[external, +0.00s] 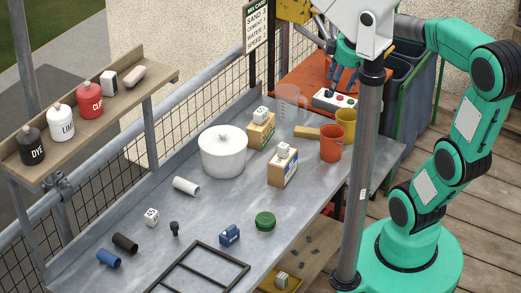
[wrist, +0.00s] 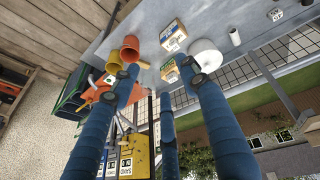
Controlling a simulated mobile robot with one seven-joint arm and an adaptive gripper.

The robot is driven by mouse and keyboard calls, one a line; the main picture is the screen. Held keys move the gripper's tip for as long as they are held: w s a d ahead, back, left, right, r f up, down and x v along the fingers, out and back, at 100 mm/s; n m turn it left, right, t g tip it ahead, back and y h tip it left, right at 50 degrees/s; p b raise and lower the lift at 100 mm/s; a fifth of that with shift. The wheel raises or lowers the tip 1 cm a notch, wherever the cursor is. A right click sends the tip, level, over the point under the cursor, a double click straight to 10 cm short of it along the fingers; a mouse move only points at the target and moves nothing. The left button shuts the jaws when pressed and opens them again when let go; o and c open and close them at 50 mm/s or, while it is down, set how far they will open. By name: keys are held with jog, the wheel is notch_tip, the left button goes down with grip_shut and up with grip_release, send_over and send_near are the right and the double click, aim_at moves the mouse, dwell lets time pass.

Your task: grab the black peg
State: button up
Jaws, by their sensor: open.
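A small dark upright peg with a wider head (external: 174,228) stands on the grey table, near its front left part. A black cylinder (external: 125,243) lies on its side to the left of it; I cannot tell for sure which of the two is the black peg. My gripper (external: 345,84) is far from both, up at the back right above the red bench, partly hidden by the grey post. Its blue fingers show spread and empty in the wrist view (wrist: 161,82). Neither black piece can be made out in the wrist view.
The grey table (external: 205,215) also holds a white pot (external: 222,152), boxes, a white tube (external: 186,186), a blue tube (external: 108,259), a die (external: 151,216), a green lid (external: 265,221) and a dark frame (external: 210,251). A grey post (external: 363,190) stands by my arm.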

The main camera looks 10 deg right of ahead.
jog(key=w+a+f+n+g, duration=0.1)
jog(key=w+a+f+n, duration=0.25)
jog(key=a, duration=0.35)
jog(key=w+a+f+n, duration=0.2)
jog(key=w+a+n, duration=0.15)
jog(key=a, duration=0.35)
jog(key=n+g+b, duration=0.2)
jog(key=n+g, duration=0.1)
jog(key=n, duration=1.7)
send_over(174, 223)
notch_tip(174, 223, down, 27)
jog(key=shift+s+d+f+h, duration=0.1)
jog(key=shift+d+f+h, duration=0.1)
jog(key=shift+h, duration=0.2)
jog(key=shift+a+f+b, duration=0.1)
jog(key=shift+f+b, duration=0.4)
jog(key=shift+f, duration=3.8)
